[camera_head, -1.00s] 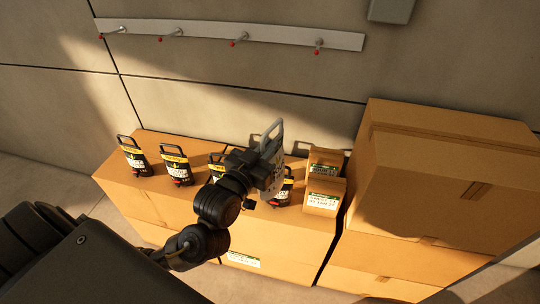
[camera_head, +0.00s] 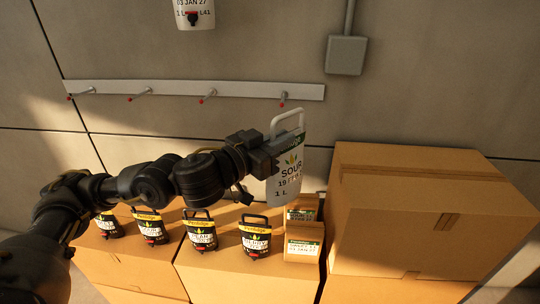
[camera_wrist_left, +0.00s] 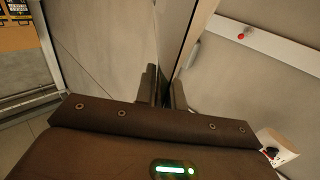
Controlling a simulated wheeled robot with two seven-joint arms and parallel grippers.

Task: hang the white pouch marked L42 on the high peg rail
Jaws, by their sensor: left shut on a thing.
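My left gripper (camera_head: 262,160) is shut on a white pouch (camera_head: 287,170) with a green band, a loop handle on top and print reading "SOUR", a date and "1 L". Its L number is not readable. It hangs upright in the air, above the cartons and just below the right end of a pale peg rail (camera_head: 228,90). That rail has several bare pegs with red tips. In the left wrist view the held pouch (camera_wrist_left: 183,40) shows edge-on between the fingers (camera_wrist_left: 164,90). A white pouch marked L41 (camera_head: 194,12) is higher on the wall, cut off by the top edge. My right gripper is out of view.
Several black-and-white pouches (camera_head: 200,232) stand on the cartons below. Two small brown packs (camera_head: 303,243) stand beside them. A taller carton stack (camera_head: 425,210) is at right. A grey wall box (camera_head: 346,55) with a conduit is at upper right.

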